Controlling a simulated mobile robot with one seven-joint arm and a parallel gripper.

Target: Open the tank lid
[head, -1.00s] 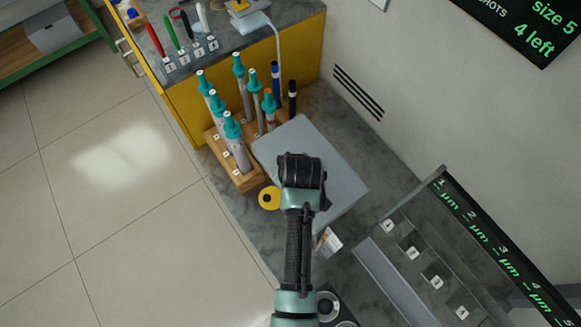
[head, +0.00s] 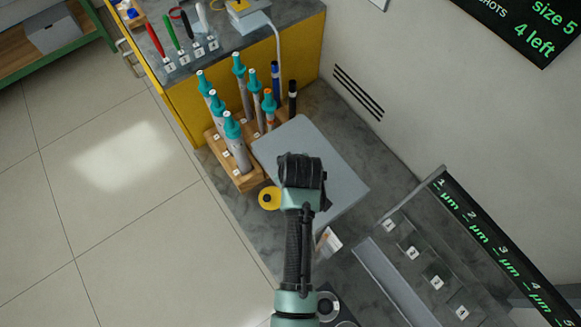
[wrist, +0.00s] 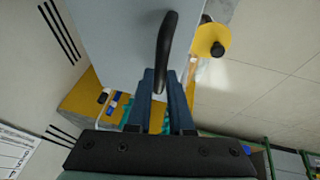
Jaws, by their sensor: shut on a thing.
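The tank lid (head: 345,185) is a flat grey-blue plate beside the rack in the head view, partly covered by my arm. It fills the upper middle of the wrist view (wrist: 115,35). A dark curved handle (wrist: 166,45) stands out from it. My gripper (wrist: 160,76) is shut on the lower end of this handle, with its two dark blue fingers close together. In the head view my wrist hides the fingers and the handle. I cannot tell whether the lid is lifted; the tank under it is hidden.
A wooden rack (head: 246,181) of teal-topped tubes stands left of the lid. A grey unit with numbered slots (head: 383,285) stands at the right. The wall is behind; open floor (head: 120,220) lies left.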

